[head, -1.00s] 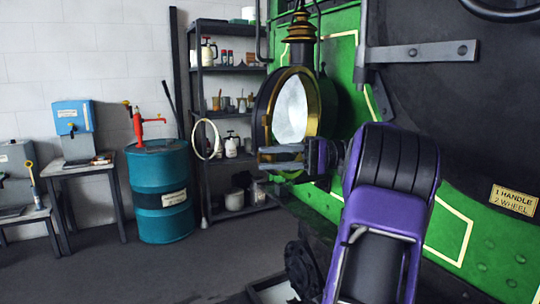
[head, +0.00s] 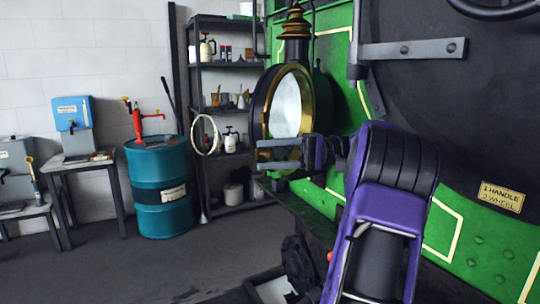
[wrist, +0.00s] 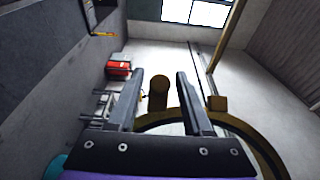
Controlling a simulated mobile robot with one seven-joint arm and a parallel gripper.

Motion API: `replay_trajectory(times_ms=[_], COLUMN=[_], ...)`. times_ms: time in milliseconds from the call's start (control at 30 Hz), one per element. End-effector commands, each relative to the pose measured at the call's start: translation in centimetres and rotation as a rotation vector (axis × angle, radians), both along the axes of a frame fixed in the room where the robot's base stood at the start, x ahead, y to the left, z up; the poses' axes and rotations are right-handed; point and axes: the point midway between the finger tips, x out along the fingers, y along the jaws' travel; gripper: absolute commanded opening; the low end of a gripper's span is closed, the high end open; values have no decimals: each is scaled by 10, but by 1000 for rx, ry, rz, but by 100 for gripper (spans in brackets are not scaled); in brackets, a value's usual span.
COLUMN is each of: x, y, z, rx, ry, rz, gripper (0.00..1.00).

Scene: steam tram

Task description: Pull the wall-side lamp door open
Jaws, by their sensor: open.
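The lamp (head: 265,103) has a dark body and a round glass door (head: 287,108) in a brass rim, and hangs on the green engine front. The door looks closed, though its seam is not clear. My gripper (head: 259,155) is at the lower front of the lamp, with its fingers pointing left. In the wrist view, my gripper (wrist: 160,75) is open. A brass knob (wrist: 158,90) shows between the fingers, and I cannot tell if they touch it. The brass rim (wrist: 185,115) curves behind and to the right, with a small brass block (wrist: 217,103) on it.
A black shelf rack (head: 228,90) with cans and jars stands behind the lamp. A teal drum (head: 160,190) with a red pump and a small table (head: 85,165) with a blue box stand left. The floor (head: 130,255) in front is clear.

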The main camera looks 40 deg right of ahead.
Motion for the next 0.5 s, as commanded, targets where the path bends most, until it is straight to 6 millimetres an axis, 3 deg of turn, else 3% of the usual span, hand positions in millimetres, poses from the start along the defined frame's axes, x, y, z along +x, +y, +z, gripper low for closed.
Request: replay_trajectory(times_ms=[333, 500], x=[-1, -8], y=[-1, -14], z=[0, -1], rx=[0, 2], ry=[1, 0], rz=[1, -2], gripper=[58, 58])
